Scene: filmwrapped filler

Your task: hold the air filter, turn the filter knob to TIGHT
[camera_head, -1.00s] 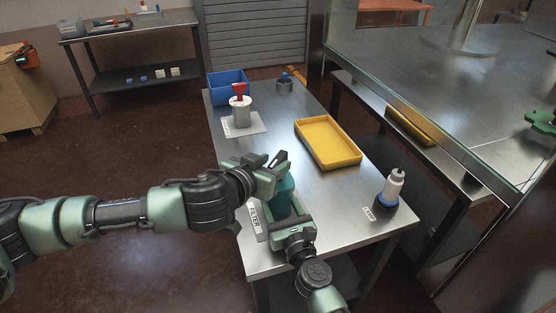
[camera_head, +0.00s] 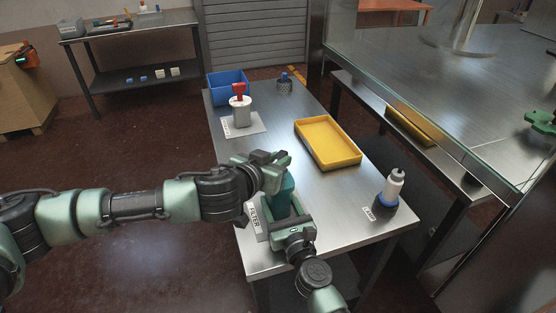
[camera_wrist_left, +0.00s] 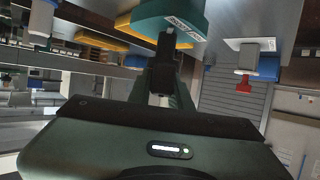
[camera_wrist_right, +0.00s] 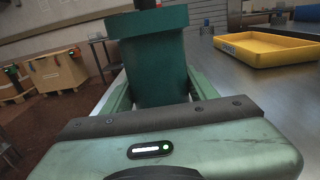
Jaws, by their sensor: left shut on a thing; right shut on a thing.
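The air filter (camera_head: 282,200) is a teal block standing near the front edge of the metal table, beside a white FILTER label (camera_head: 256,219). It fills the middle of the right wrist view (camera_wrist_right: 155,65). My right gripper (camera_head: 287,212) is shut on its body, one finger on each side. My left gripper (camera_head: 272,158) is shut at the top of the filter, on the knob. The knob is mostly hidden by the left fingers; a dark piece (camera_wrist_right: 147,4) shows above the teal body in the right wrist view.
A yellow tray (camera_head: 352,158) lies right of the filter. A white bottle on a dark blue-ringed base (camera_head: 393,185) stands at the right edge by a LAMP label. A white canister with a red handle (camera_head: 240,112), a blue bin (camera_head: 213,87) and a dark knobbed part (camera_head: 284,87) stand at the back.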

